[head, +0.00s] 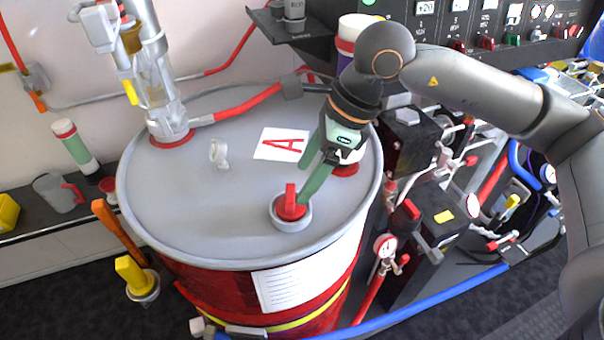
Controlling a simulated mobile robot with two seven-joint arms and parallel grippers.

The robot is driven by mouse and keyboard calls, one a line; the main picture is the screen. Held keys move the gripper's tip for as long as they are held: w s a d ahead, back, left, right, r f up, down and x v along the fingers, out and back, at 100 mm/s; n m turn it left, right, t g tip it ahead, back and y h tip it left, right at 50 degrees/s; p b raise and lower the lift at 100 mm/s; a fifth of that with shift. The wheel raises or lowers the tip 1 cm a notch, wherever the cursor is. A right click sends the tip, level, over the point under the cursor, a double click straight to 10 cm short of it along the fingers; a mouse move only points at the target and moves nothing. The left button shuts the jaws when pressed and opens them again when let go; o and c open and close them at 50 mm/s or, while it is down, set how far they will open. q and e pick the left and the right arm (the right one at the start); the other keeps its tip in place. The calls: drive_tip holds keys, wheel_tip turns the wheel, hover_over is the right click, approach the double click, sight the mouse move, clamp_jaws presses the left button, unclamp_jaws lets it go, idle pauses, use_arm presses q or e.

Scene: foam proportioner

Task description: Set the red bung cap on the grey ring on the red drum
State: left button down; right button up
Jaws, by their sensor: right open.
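The red bung cap (291,208), with an upright red grip tab, sits within the grey ring (292,224) on the grey top of the red drum (200,285). It looks upright; I cannot tell how deep it sits. My right gripper (305,183) reaches in from the right with its green fingers apart. One fingertip is close beside the cap's tab, the other is farther back over the lid. I cannot tell whether the near finger touches the cap. My left gripper is not in view.
A clear pump tube (155,85) stands at the lid's back left. A small white eyelet (219,153) and a white label with a red A (282,144) are on the lid. Gauges, hoses and valves crowd the right side.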

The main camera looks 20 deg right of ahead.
drive_tip(key=shift+p+v, duration=1.1)
drive_tip(key=shift+v, duration=1.35)
